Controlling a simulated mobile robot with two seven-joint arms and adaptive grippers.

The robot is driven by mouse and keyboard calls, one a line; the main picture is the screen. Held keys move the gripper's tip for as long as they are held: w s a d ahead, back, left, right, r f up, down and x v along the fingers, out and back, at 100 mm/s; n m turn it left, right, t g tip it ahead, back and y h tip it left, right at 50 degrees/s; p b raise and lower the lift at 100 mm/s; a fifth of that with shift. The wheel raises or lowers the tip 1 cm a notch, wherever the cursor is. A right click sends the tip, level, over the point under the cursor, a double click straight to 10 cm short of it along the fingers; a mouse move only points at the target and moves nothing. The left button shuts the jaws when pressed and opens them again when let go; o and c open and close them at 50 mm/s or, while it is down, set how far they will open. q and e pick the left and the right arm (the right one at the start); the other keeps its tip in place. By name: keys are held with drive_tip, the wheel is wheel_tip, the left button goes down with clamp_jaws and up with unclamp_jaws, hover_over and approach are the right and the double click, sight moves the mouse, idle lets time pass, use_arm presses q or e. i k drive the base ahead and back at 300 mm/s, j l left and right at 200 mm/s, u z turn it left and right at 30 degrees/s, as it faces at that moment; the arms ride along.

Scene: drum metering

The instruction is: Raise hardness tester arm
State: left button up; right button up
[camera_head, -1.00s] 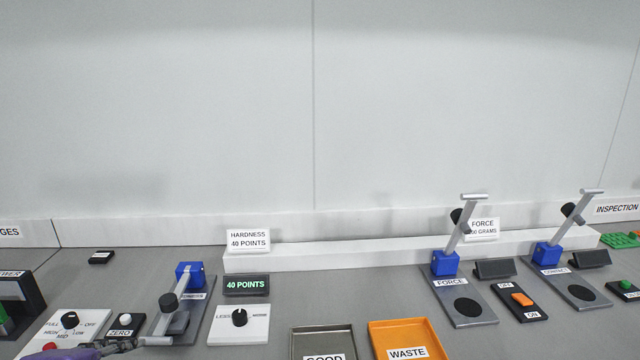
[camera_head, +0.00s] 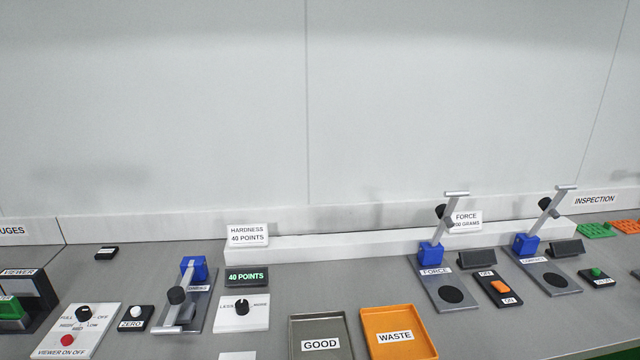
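The hardness tester (camera_head: 192,297) stands at the left of the bench, with a blue hinge block (camera_head: 193,268) at the back of a grey base plate. Its grey arm (camera_head: 185,287) is lowered, sloping down from the block toward the front, with a black knob (camera_head: 177,295) on it and a crossbar handle at the front end. The small display (camera_head: 246,277) beside it reads 40 POINTS. Neither of my grippers shows in the head view now.
A LESS/MORE dial panel (camera_head: 241,312) is right of the tester; a ZERO button (camera_head: 136,313) and viewer panel (camera_head: 77,331) are left. GOOD (camera_head: 320,326) and WASTE (camera_head: 398,350) trays lie in front. FORCE (camera_head: 446,288) and COMPACT (camera_head: 549,275) testers have raised arms.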

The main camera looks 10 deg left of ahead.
sight(176, 295)
drive_tip(key=u, duration=1.25)
